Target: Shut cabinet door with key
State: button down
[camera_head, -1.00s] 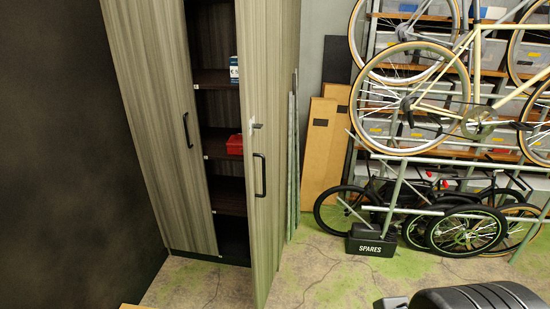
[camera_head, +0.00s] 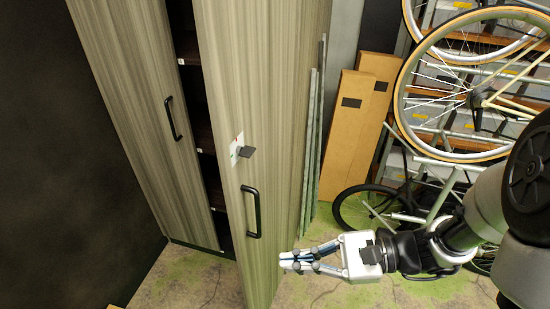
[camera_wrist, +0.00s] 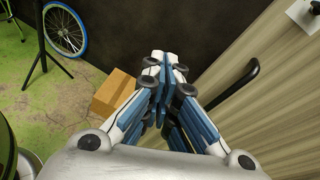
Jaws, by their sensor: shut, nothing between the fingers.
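The tall grey wood-grain cabinet has its left door (camera_head: 130,110) flush with the front and its right door (camera_head: 255,90) partly open, with dark shelves showing through the gap. The right door has a black bar handle (camera_head: 251,212). Above the handle is a key (camera_head: 246,151) with a dark head and a white tag (camera_head: 236,152) beside it. My gripper (camera_head: 284,260) is shut and empty. It is right of the open door's handle and a little lower, apart from it in the picture. In the wrist view the shut fingers (camera_wrist: 165,60) are left of the black handle (camera_wrist: 238,88).
Two cardboard sheets (camera_head: 343,135) lean on the wall right of the cabinet. Bicycles on a rack (camera_head: 470,100) fill the right side. In the wrist view, a cardboard box (camera_wrist: 112,92) and a blue-tyred wheel (camera_wrist: 66,30) stand on the floor.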

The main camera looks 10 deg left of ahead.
jog(key=w+d+f+m+t+y, duration=0.1)
jog(key=w+f+m+t+y, duration=0.2)
jog(key=w+m+t, duration=0.3)
jog(key=g+b, duration=0.1)
jog(key=b, duration=0.2)
send_near(235, 218)
jog(key=a, duration=0.4)
jog(key=w+a, duration=0.1)
jog(key=a, duration=0.1)
jog(key=shift+f, duration=0.1)
jog(key=shift+w+a, duration=0.1)
jog(key=shift+a, duration=0.25)
